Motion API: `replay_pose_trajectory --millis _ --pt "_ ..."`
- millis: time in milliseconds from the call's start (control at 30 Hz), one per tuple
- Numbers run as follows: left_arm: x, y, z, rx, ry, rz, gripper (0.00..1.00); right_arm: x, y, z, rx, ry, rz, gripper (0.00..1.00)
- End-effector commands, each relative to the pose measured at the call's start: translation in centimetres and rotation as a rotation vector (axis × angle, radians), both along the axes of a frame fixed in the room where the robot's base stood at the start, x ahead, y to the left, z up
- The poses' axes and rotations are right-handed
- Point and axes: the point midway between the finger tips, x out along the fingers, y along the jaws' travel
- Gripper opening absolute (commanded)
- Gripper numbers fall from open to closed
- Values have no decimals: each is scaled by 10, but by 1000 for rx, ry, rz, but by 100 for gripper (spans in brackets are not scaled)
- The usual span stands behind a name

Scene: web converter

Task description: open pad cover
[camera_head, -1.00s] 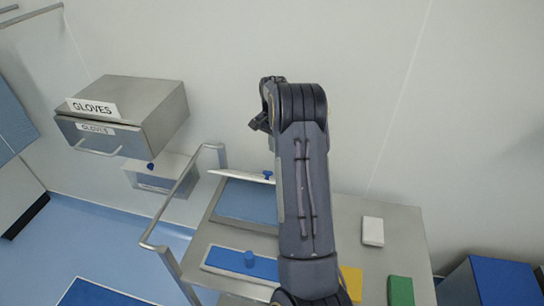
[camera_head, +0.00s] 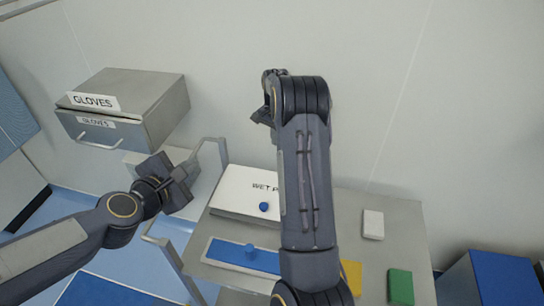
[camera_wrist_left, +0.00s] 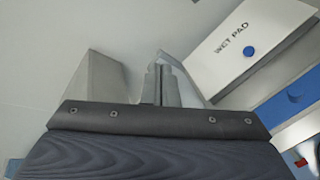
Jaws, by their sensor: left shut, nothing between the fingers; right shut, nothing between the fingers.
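The pad cover (camera_head: 238,187) is a white flat lid marked WET PAD with a blue knob (camera_head: 263,207). It lies down over its box on the metal cart, and its right end is hidden behind my right arm. It also shows at the upper right in the left wrist view (camera_wrist_left: 232,48). My left gripper (camera_head: 196,152) is shut and empty, left of the cover and apart from it, by the cart's handrail. Its fingers show in the left wrist view (camera_wrist_left: 161,84). My right gripper (camera_head: 261,120), partly hidden by its own arm, is raised above the cart, shut and empty.
The cart's handrail (camera_head: 222,160) rises at the cart's left end. A GLOVES box (camera_head: 150,105) is on the wall at upper left. A blue lid with a knob (camera_head: 225,257), a white block (camera_head: 373,224), a yellow block (camera_head: 351,277) and a green block (camera_head: 400,286) are on the cart.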

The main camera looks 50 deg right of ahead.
Motion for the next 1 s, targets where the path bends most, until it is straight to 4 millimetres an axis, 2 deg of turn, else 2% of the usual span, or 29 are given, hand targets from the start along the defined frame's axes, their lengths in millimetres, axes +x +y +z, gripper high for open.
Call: replay_pose_trajectory --millis 33,100,200,300,500,633,833,1000 --pt "-7 -27 -13 -48 85 18 0 0 0 0 0 0 0 0" --pt "-15 -56 -27 -116 201 65 0 0 0 0 0 0 0 0" --pt "-28 -93 -50 -199 371 142 0 0 0 0 0 0 0 0" --pt "-40 -121 -77 -257 525 224 0 0 0 0 0 0 0 0" --pt "-61 -152 -119 -317 732 359 0 0 0 0 0 0 0 0" --pt "-66 -159 -132 -331 786 402 0 0 0 0 0 0 0 0" --pt "-59 -176 -143 -334 797 413 0 0 0 0 0 0 0 0" --pt "-45 -203 -158 -334 794 410 0 0 0 0 0 0 0 0"
